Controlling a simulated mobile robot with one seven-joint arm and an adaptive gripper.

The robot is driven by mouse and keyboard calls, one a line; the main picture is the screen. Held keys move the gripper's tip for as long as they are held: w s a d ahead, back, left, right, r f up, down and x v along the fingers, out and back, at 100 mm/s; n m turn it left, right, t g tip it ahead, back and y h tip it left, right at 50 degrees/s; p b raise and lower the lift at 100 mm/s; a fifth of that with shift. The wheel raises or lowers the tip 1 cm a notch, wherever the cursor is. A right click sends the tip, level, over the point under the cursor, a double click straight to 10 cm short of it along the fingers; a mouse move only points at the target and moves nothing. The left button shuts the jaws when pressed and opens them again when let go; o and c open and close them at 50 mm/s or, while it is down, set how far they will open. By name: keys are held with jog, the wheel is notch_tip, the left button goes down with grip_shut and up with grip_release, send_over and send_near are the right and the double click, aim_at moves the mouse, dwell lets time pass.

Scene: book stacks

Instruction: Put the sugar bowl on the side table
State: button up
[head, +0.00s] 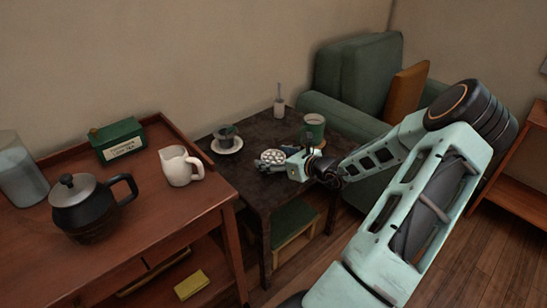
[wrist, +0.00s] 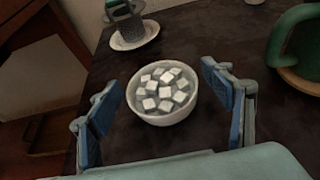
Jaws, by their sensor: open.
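The sugar bowl (head: 272,157) is a small white bowl full of white sugar cubes. It appears upright on the dark top of the side table (head: 255,130), near its front edge. In the wrist view the bowl (wrist: 163,112) sits in the middle, between my gripper's two blue-padded fingers. My gripper (head: 281,164) is open, one finger on either side of the bowl, with visible gaps in the wrist view. The bowl's underside is hidden.
A wooden cabinet (head: 215,205) at left holds a white jug (head: 181,166) and a dark kettle (head: 88,208). A green armchair (head: 352,80) stands behind.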

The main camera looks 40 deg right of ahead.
jog(key=p+v, duration=0.3)
jog(key=v, duration=0.8)
jog(key=shift+s+r, duration=0.2)
jog(key=shift+s, duration=0.2)
